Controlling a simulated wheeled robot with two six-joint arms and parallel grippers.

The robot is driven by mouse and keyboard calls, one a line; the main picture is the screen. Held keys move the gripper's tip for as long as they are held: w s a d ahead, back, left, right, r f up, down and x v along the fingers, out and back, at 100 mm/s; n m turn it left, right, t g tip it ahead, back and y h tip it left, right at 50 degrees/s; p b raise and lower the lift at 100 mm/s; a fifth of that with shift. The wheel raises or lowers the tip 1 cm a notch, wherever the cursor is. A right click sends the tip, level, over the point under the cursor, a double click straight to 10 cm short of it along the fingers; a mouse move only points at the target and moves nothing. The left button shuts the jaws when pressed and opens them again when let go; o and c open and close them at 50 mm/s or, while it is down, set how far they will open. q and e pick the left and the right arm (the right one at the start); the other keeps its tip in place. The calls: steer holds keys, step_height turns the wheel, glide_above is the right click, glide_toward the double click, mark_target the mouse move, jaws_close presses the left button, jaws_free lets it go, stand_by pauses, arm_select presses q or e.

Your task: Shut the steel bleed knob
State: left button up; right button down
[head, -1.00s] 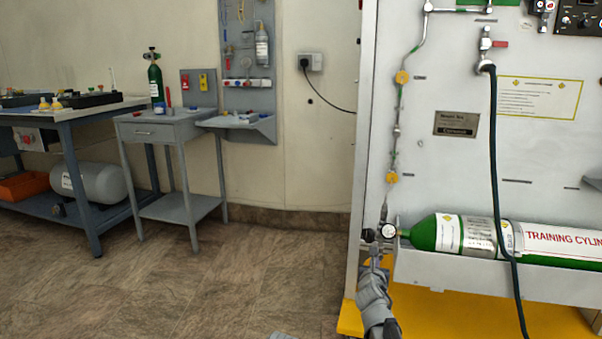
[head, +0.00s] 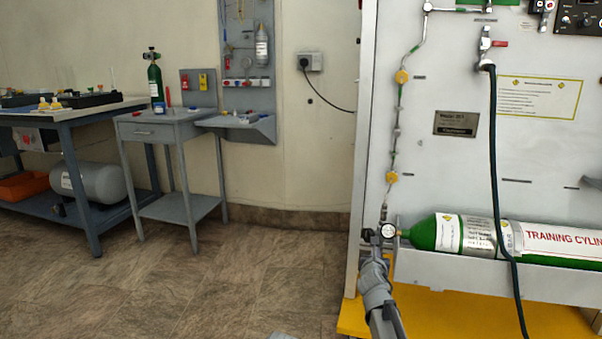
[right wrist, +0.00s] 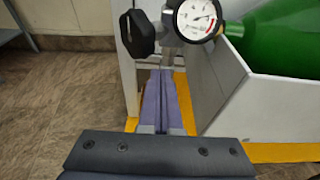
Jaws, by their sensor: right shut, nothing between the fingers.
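My right gripper (right wrist: 163,76) is shut and empty, its fingertips just below the valve fittings at the cylinder's neck. It also shows in the head view (head: 373,262), low at the panel's left edge. In the right wrist view a black knob (right wrist: 137,34) is up and left of the fingertips, and a round white gauge (right wrist: 198,18) is up and right. A grey metal piece (right wrist: 169,32) shows between them; I cannot tell whether it is the steel bleed knob. I see no clear contact with the fingers.
The green training cylinder (head: 424,233) lies in a grey tray (head: 470,275) above a yellow base (head: 440,315). A dark hose (head: 494,150) hangs in front of it. Floor (head: 250,270) is clear to the left; a small grey table (head: 165,127) stands farther back.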

steer(key=shift+f, duration=0.2)
steer(key=shift+s+d+r, duration=0.1)
steer(key=shift+s+d, duration=0.05)
steer(key=shift+d, duration=0.3)
stand_by(0.3)
steer(key=shift+d, duration=0.2)
steer(key=shift+s+d, duration=0.15)
steer(key=shift+d, duration=0.25)
stand_by(0.4)
steer(key=shift+d+r, duration=0.1)
steer(key=shift+r, duration=0.15)
steer(key=shift+s, duration=0.1)
